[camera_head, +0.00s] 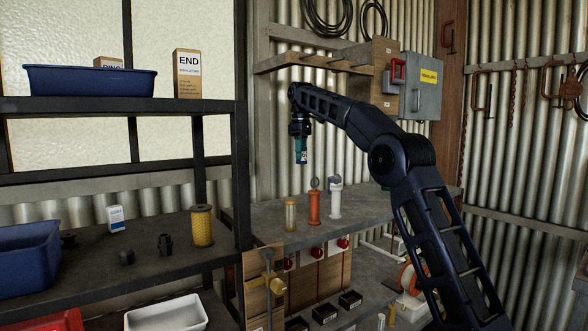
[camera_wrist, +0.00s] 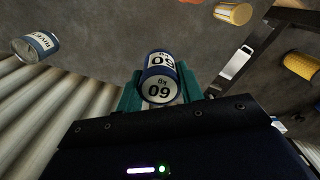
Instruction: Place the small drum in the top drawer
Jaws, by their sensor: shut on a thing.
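My gripper (camera_head: 301,157) is raised above the grey workbench, pointing down, with teal fingers. In the wrist view it is shut on a small drum (camera_wrist: 160,68), a blue-and-white cylinder marked "09", held between the two fingers. In the head view the drum is mostly hidden by the fingers; a small pale patch shows between them. I cannot surely pick out the top drawer. A wooden front with red knobs (camera_head: 344,243) sits under the bench edge, and whether any part of it is a drawer is unclear.
A wooden wall shelf (camera_head: 312,63) and grey cabinet (camera_head: 421,86) are near my arm.

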